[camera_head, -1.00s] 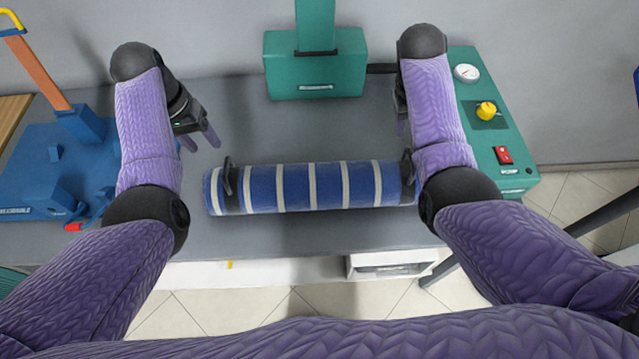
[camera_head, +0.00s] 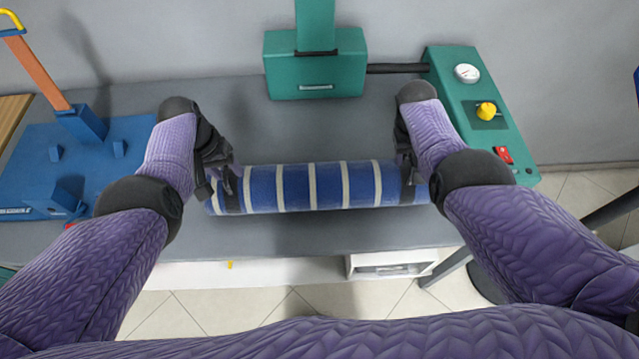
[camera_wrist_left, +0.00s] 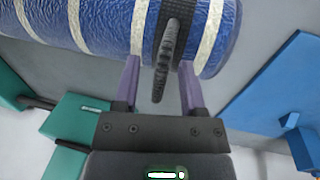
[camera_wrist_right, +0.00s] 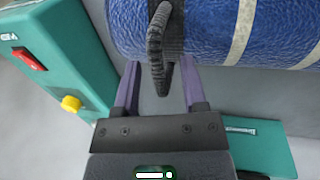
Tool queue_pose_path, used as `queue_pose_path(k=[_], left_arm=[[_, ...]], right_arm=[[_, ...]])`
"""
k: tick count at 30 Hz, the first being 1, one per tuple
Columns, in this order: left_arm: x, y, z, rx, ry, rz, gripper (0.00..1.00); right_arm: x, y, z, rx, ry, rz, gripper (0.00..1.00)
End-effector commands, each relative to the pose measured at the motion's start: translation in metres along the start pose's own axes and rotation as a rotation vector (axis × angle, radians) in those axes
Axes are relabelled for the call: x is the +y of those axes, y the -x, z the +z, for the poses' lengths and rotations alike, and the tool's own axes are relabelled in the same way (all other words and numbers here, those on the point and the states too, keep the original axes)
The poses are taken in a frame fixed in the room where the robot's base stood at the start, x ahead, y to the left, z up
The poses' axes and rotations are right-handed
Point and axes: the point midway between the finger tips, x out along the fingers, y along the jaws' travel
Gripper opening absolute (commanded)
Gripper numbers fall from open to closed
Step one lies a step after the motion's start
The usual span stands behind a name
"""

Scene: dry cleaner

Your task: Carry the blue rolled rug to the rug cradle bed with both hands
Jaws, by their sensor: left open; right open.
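The blue rolled rug (camera_head: 312,187) with pale stripes lies across the grey table, with a black strap handle near each end. My left gripper (camera_head: 224,180) is at its left end; in the left wrist view the open fingers (camera_wrist_left: 160,82) stand on either side of the left strap handle (camera_wrist_left: 166,60). My right gripper (camera_head: 410,172) is at its right end; in the right wrist view the open fingers (camera_wrist_right: 160,82) stand on either side of the right strap handle (camera_wrist_right: 158,45). Neither is closed on a handle. I cannot make out the rug cradle bed for certain.
A blue stand (camera_head: 85,150) with an orange lever is at the left. A green machine (camera_head: 315,75) stands behind the rug. A green control panel (camera_head: 480,110) with gauge, yellow knob and red switch is at the right. Bare table lies in front of the rug.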

Motion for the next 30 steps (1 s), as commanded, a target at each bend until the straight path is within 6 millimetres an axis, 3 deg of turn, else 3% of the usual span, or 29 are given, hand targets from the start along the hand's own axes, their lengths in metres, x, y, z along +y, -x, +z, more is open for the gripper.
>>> queue_pose_path(k=[3, 9, 11, 30], left_arm=[[0.0000, 0.0002, -0.0001, 0.000, 0.000, 0.000, 0.51], [0.0001, 0.0003, 0.0000, 0.000, 0.000, 0.000, 0.09], [0.0001, 0.0003, 0.0000, 0.000, 0.000, 0.000, 0.00], [0.0003, 0.0004, -0.0001, 0.000, 0.000, 0.001, 0.00]], right_arm=[[0.0000, 0.0002, 0.0000, 0.000, 0.000, 0.000, 0.52], [-0.0001, 0.0003, 0.0000, 0.000, 0.000, 0.000, 0.10], [-0.0001, 0.0003, 0.0000, 0.000, 0.000, 0.000, 0.00], [-0.0004, 0.0005, -0.0001, 0.000, 0.000, -0.001, 0.00]])
